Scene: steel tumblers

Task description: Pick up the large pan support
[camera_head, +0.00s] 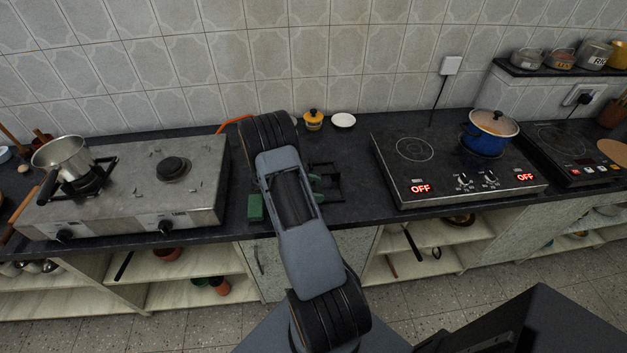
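A black metal frame, which looks like the large pan support (330,190), lies on the dark counter between the gas stove and the induction cooktop. My arm hides its left part. Greenish parts that may be my gripper (315,184) show just right of my arm link, at the frame. My fingers are mostly hidden, so I cannot tell whether they are open or touch the frame. The gas stove (205,205) stands at the left; its right burner (173,169) is bare. A saucepan (62,154) sits on a black support on its left burner.
A green block (255,207) lies left of my arm near the counter edge. A yellow pot (313,120) and white dish (344,120) stand behind. The induction cooktop (400,178) with a blue pot (488,138) is at right. Open shelves are below.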

